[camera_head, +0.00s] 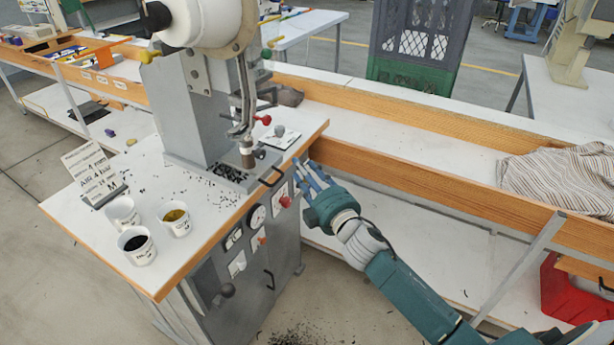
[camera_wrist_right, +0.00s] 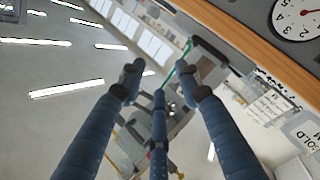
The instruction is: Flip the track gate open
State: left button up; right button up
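The eyelet press (camera_head: 205,110) stands on a white-topped cabinet. A metal track (camera_head: 243,95) runs down its right side to the press head (camera_head: 247,152). The track gate is too small to pick out for sure on the track. My right gripper (camera_head: 308,172) is just right of the cabinet's front corner, apart from the track. The right wrist view shows its blue fingers (camera_wrist_right: 159,75) spread, with nothing between them. My left gripper is out of view.
Cups (camera_head: 137,245) and a sign card (camera_head: 93,170) stand on the cabinet's left part. A red-knobbed lever (camera_head: 265,119) is beside the track. Gauges (camera_head: 257,217) and a red button (camera_head: 286,201) are on the front panel. A wood-edged bench (camera_head: 420,140) with striped cloth (camera_head: 560,180) runs right.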

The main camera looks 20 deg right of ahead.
jog(key=shift+d+f, duration=0.25)
jog(key=shift+f, duration=0.8)
jog(key=s+d+f+m+g+h, duration=0.1)
jog(key=s+f+m+g, duration=0.15)
jog(key=s+f, duration=0.7)
jog(key=s+d+f+m+g, duration=0.1)
jog(key=s+f+g, duration=0.15)
jog(key=f, duration=1.35)
jog(key=s+d+f+m+g+h, duration=0.1)
jog(key=s+f+m+g, duration=0.3)
jog(key=f, duration=0.8)
jog(key=s+a+f+g, duration=0.1)
jog(key=s+f+g, duration=0.1)
jog(key=s+f, duration=0.75)
jog(key=s+a+f+g, duration=0.2)
jog(key=s+f, duration=0.4)
jog(key=s, duration=0.7)
jog(key=s+a+f+m+g, duration=0.1)
jog(key=s+f+g, duration=0.1)
jog(key=s, duration=0.8)
jog(key=s+a+f+m+g, duration=0.1)
jog(key=s+f, duration=0.3)
jog(key=s, duration=0.6)
jog(key=shift+s+a+m+g+y, duration=0.4)
jog(key=shift+m+g, duration=0.1)
jog(key=shift+m, duration=0.05)
jog(key=shift+w+f, duration=0.1)
